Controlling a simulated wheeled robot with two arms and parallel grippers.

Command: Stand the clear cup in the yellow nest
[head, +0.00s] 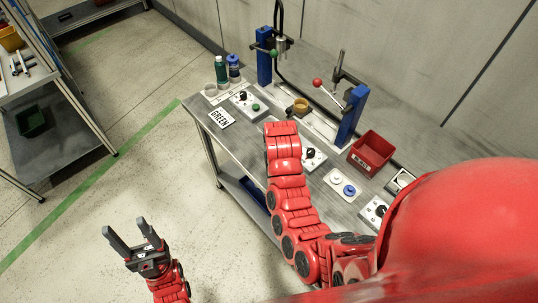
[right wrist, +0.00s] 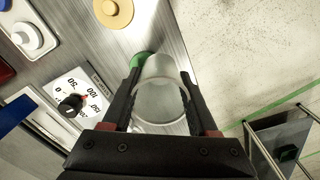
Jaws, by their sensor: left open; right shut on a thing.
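In the right wrist view my right gripper (right wrist: 163,68) is shut on the clear cup (right wrist: 161,100), which sits between its two fingers above the bench. In the head view my right arm hides that gripper and the cup. A flat yellow disc (right wrist: 113,11) with a raised middle lies on the bench beyond the cup. In the head view a small yellow round holder (head: 300,105) stands between the blue posts. I cannot tell which yellow piece is the nest. My left gripper (head: 137,238) is open and empty, over the floor left of the bench.
A dial panel (right wrist: 84,92) lies left of the cup.

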